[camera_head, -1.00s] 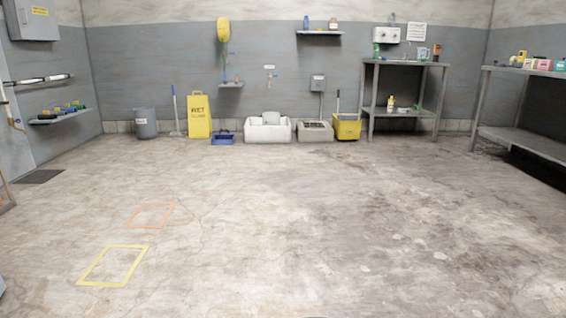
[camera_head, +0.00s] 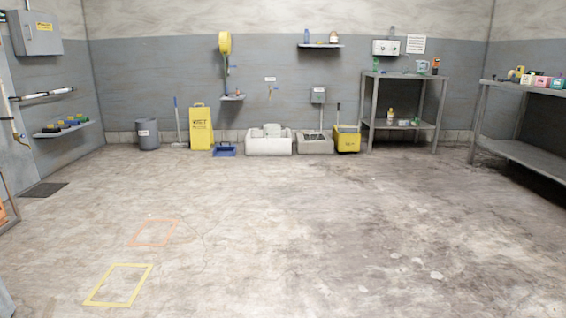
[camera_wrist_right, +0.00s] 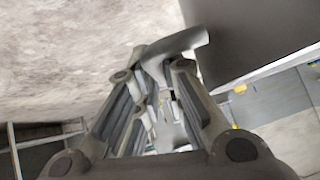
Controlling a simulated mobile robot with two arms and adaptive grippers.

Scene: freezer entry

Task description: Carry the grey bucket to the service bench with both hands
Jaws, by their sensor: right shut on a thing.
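In the right wrist view my right gripper (camera_wrist_right: 165,95) is shut on a curved grey grip piece (camera_wrist_right: 185,45). This piece meets a large dark grey surface (camera_wrist_right: 245,35), which looks like the side of the grey bucket; most of it is out of frame. The head view shows neither the held bucket nor my grippers. My left gripper is not in view. Two metal benches show in the head view: one at the back wall (camera_head: 408,76) and one at the right edge (camera_head: 525,152). I cannot tell which is the service bench.
A grey bin (camera_head: 148,134), a yellow wet-floor sign (camera_head: 201,128), a blue tray (camera_head: 225,150), a white basin (camera_head: 268,145) and a yellow mop bucket (camera_head: 347,140) line the back wall. Yellow (camera_head: 91,301) and orange (camera_head: 134,244) floor outlines lie at left. The middle floor is clear.

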